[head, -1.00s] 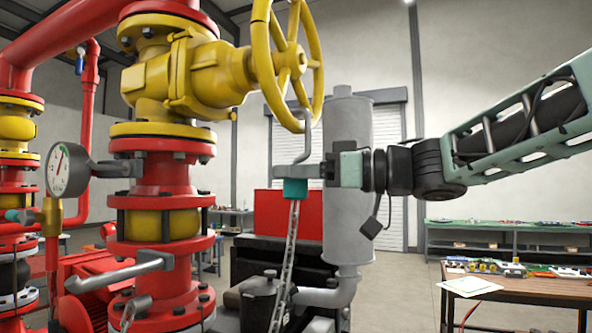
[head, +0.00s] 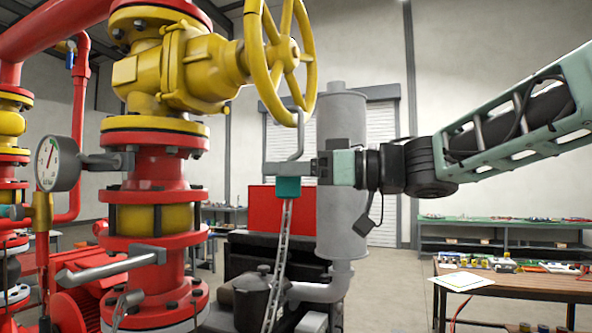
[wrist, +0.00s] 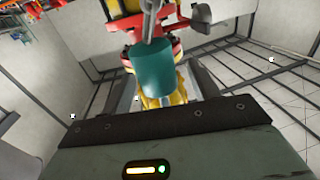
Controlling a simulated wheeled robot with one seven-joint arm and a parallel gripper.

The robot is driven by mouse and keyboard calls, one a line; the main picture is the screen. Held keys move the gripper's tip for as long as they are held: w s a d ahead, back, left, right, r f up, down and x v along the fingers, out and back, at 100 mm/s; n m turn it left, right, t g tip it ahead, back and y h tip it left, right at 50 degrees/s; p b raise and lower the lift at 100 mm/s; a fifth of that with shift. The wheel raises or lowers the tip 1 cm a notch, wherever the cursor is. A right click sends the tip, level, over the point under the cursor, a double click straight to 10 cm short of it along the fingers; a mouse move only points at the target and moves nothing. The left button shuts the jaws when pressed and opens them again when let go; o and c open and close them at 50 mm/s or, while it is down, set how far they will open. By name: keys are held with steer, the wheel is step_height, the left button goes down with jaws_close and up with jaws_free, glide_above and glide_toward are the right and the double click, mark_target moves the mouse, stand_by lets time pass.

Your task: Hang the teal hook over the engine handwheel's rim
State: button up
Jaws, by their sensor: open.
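The engine handwheel (head: 308,60) is a yellow spoked wheel on the yellow valve, upper middle of the head view. The teal hook (head: 288,187) has a teal block with a grey bent rod rising to the wheel's lower rim. The rod's upper end overlaps the rim; I cannot tell whether it bears on it. A chain (head: 278,262) hangs from the block. In the wrist view the teal block (wrist: 152,73) sits in front of the gripper, hiding part of the jaws.
Red and yellow pipework with a pressure gauge (head: 58,163) stands at the left. A grey cylinder (head: 343,200) stands behind my gripper. A workbench (head: 520,290) with small parts is at lower right. Open floor lies between the cylinder and the bench.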

steer(key=shift+s+d+b, duration=1.7)
steer(key=shift+d+b, duration=1.75)
steer(key=shift+d, duration=5.1)
steer(key=w+a+f+m+t+h+b, duration=0.35)
steer(key=w+f+m+t, duration=0.25)
steer(key=f+t, duration=0.35)
step_height(320, 180, down, 18)
steer(key=s+a+m+g+h+b, duration=0.1)
steer(key=s+m+h+b, duration=0.1)
steer(key=m+h, duration=0.35)
steer(key=s+d+f+n+g+h+b, duration=0.1)
steer(key=s+f+g+h, duration=0.1)
steer(key=s+f, duration=0.4)
steer(key=s+d+f+n+g+h+b, duration=0.1)
steer(key=s+f+g+h, duration=0.2)
steer(key=f, duration=0.6)
steer(key=s+d+f+g+h+b, duration=0.1)
steer(key=s+f+g, duration=0.2)
steer(key=s, duration=0.6)
steer(key=s+d+f+n+g+h+b, duration=0.1)
steer(key=s+f+g, duration=0.3)
steer(key=s+f, duration=0.4)
steer(key=shift+s+d+h, duration=0.5)
steer(key=shift+s+d, duration=0.15)
steer(key=shift+d, duration=0.15)
